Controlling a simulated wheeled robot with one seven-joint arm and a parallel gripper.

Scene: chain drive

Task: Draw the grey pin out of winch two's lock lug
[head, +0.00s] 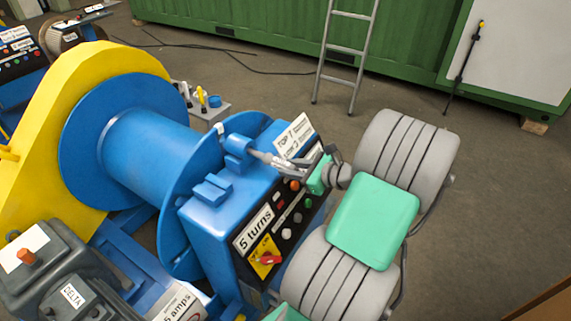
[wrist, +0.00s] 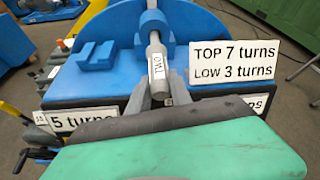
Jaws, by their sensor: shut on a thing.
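The blue winch drum (head: 150,150) stands left of my gripper in the head view. Its blue lock lug (head: 238,150) is on top of the housing; the lug also shows at the top of the wrist view (wrist: 152,24). The grey pin (head: 258,155) runs from the lug toward my gripper, and its shaft (wrist: 154,42) carries a "TWO" tag in the wrist view. My gripper (head: 284,163) is shut on the pin's near end, and its fingers (wrist: 153,88) straddle it in the wrist view. The pin's tip is hidden at the lug, so its depth cannot be told.
A blue notched block (head: 211,189) sits beside the lug. A "TOP 7 / LOW 3 turns" sign (wrist: 234,62) stands right of the pin. The control panel with a red-yellow switch (head: 266,257) is below. A ladder (head: 345,50) leans behind; the floor at right is open.

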